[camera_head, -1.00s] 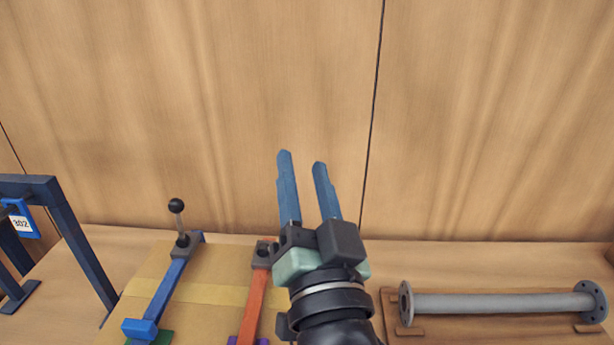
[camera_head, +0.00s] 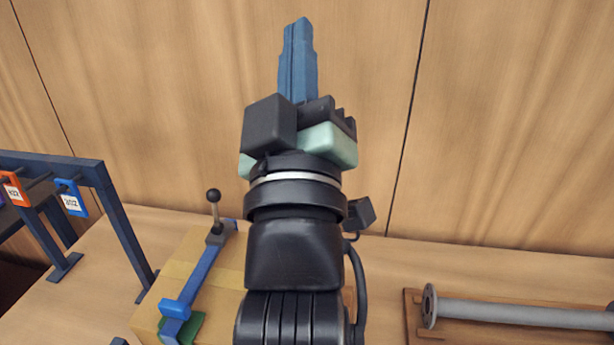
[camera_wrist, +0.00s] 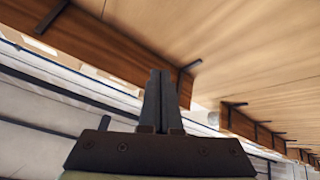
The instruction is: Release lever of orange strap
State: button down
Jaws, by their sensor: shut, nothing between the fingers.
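My gripper (camera_head: 298,62) is shut and empty, its blue fingers together and pointing up in front of the wooden wall. In the wrist view its fingers (camera_wrist: 160,100) also lie together, with nothing between them. The orange strap and its lever are hidden behind my arm in the head view now. The blue strap (camera_head: 197,278) runs over the cardboard box (camera_head: 170,286) to the left of my arm. Its lever (camera_head: 214,208) stands up with a black ball knob.
A grey flanged pipe (camera_head: 520,313) lies on a wooden board (camera_head: 413,318) at the right. A dark blue frame (camera_head: 118,225) at the left carries an orange tag (camera_head: 14,188) and a blue tag (camera_head: 71,197). The wooden wall (camera_head: 510,110) stands behind the table.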

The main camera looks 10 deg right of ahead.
jog(key=w+d+f+n+g+p, duration=0.1)
jog(key=w+f+n+g, duration=0.2)
jog(key=f, duration=0.4)
jog(key=w+d+f+n+h+p, duration=0.1)
jog(key=w+d+f+n, duration=0.1)
jog(key=f+n, duration=0.3)
jog(key=w+d+f+n+g+p, duration=0.1)
jog(key=w+f+n+g+p, duration=0.15)
jog(key=f, duration=0.55)
jog(key=s+f+n+g, duration=0.1)
jog(key=f+n, duration=0.3)
jog(key=f, duration=0.3)
jog(key=s+f+n+g+p, duration=0.1)
jog(key=f+n, duration=0.3)
jog(key=f, duration=0.2)
jog(key=s+d+f+n+g+p, duration=0.1)
jog(key=s+f+n, duration=0.1)
jog(key=f+n, duration=0.2)
notch_tip(320, 180, down, 4)
jog(key=shift+r+y, duration=0.2)
jog(key=shift+y, duration=0.1)
jog(key=shift+w+f+n, duration=0.1)
jog(key=shift+f+n, duration=0.1)
jog(key=shift+n, duration=0.05)
jog(key=b+x, duration=0.3)
jog(key=x, duration=0.6)
jog(key=shift+w+d, duration=0.15)
jog(key=shift+w, duration=0.2)
jog(key=shift+r, duration=0.1)
